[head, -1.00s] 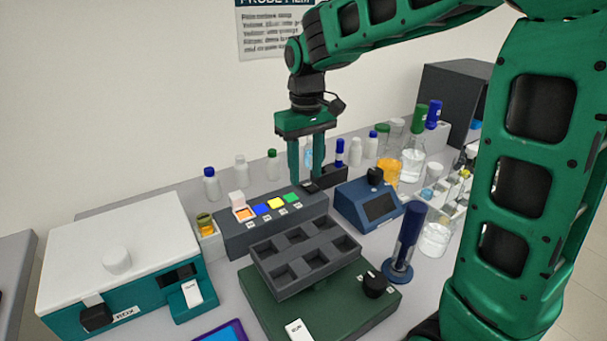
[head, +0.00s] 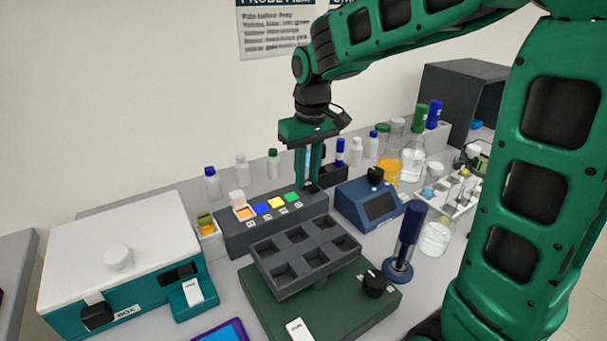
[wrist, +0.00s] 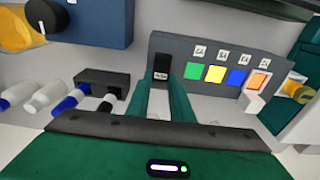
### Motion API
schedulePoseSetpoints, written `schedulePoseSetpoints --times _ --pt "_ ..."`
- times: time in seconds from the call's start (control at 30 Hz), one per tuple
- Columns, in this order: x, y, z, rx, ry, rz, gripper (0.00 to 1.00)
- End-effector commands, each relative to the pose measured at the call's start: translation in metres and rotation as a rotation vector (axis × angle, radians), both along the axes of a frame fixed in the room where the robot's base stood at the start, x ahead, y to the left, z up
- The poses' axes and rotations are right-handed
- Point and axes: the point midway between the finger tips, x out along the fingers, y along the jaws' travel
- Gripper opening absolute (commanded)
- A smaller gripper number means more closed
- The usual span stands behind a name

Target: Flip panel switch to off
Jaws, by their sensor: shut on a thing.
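The dark grey control panel (head: 240,240) stands at the back of the bench, with a row of orange, blue, yellow and green lit buttons. A black panel switch (wrist: 162,66) with a small white label sits at the panel's end beside the green button; its on or off position cannot be read. My gripper (head: 308,185) points down at that end of the panel. In the wrist view my gripper (wrist: 163,82) has its two fingers close together at the switch, shut on it. In the head view the fingers mostly hide the switch.
A blue box with a dark knob (head: 372,207) stands right of the panel. A dark tray (head: 300,280) is in front. A black rack (head: 333,175) and several bottles stand behind. A pale raised cover (head: 236,198) stands by the orange button.

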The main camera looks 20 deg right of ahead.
Motion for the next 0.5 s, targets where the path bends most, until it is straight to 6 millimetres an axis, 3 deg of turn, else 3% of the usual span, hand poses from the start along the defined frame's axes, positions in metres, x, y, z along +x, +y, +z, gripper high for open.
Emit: schedulePoseSetpoints --times 0.23,0.5 --pt "-0.0072 -0.0020 0.0017 0.031 -0.155 -0.002 0.00" --pt "-0.0085 -0.0021 0.0016 0.041 -0.207 -0.001 0.00"
